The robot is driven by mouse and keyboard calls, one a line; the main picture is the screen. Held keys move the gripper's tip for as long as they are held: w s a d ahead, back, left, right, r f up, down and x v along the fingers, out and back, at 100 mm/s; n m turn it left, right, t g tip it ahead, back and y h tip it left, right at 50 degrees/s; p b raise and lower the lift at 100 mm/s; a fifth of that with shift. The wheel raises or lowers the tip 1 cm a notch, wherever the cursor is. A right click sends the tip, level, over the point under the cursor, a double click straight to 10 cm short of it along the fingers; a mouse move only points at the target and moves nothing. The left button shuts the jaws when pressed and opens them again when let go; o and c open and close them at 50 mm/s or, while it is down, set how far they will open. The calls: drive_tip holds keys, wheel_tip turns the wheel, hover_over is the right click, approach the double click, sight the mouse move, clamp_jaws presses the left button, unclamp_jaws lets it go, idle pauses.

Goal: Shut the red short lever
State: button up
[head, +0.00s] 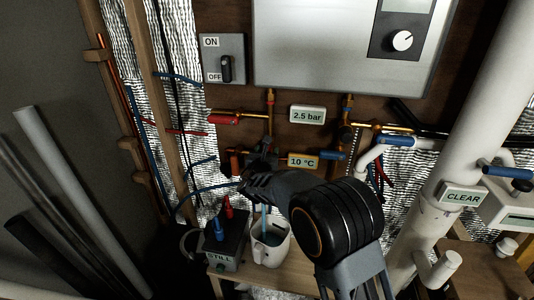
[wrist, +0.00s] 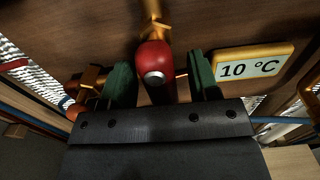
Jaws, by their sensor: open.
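A short red lever (wrist: 155,66) with a round pale end shows in the wrist view, on a brass vertical pipe (wrist: 152,12) just left of the 10 °C sign. It points towards the camera. My gripper (wrist: 161,86) is open, with one green finger on each side of the lever. A gap shows at the right finger; whether the left finger touches cannot be told. In the head view my gripper (head: 262,160) is at the lower end of the brass pipe and hides most of this lever.
The 10 °C sign (head: 303,161) is close on the right. A longer red handle (head: 224,118) is above left, and a red-orange fitting (head: 234,162) is left. Below are a box with red and blue plugs (head: 228,245) and a white mug (head: 270,248).

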clamp_jaws()
idle(0.4)
